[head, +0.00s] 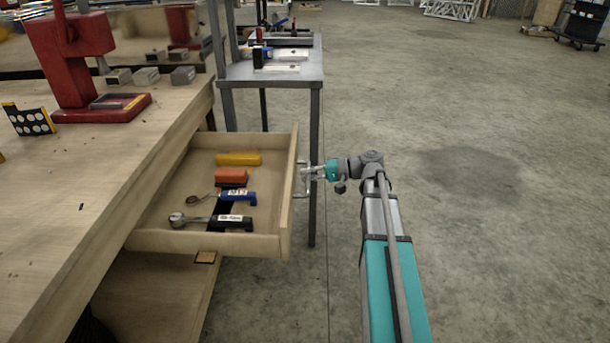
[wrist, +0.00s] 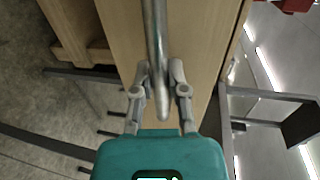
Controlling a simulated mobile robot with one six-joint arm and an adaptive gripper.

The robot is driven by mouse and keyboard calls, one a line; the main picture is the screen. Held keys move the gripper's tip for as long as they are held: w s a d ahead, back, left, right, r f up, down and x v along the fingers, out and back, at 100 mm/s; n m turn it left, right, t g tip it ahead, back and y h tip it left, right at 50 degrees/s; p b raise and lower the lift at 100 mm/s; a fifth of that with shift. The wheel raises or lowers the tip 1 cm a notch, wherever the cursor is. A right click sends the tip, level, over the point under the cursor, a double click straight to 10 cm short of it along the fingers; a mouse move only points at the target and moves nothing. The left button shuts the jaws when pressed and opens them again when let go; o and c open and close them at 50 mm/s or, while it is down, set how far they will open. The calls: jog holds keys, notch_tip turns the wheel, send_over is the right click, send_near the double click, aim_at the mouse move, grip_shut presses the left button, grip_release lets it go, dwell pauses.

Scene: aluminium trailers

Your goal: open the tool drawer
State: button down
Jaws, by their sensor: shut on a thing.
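The tool drawer (head: 262,243) is a light wooden box that stands pulled out from the workbench in the head view. Inside it lie a yellow item, an orange block and tools with blue and black handles. A metal bar handle (head: 304,178) is fixed to its front panel, which also shows in the wrist view (wrist: 205,40). My gripper (head: 312,172) is at the handle, outside the drawer front. In the wrist view my gripper (wrist: 161,80) has its fingers on both sides of the handle (wrist: 155,35) and is shut on it.
The wooden workbench (head: 60,220) carries a red press (head: 72,60) and several small grey blocks. A grey metal table (head: 270,74) with tools stands just behind the drawer. The concrete floor (head: 500,230) to the right is clear.

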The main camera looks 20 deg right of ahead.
jog(key=shift+a, duration=0.1)
jog(key=c, duration=0.6)
grip_release()
jog(key=shift+c, duration=0.2)
jog(key=shift+w, duration=0.1)
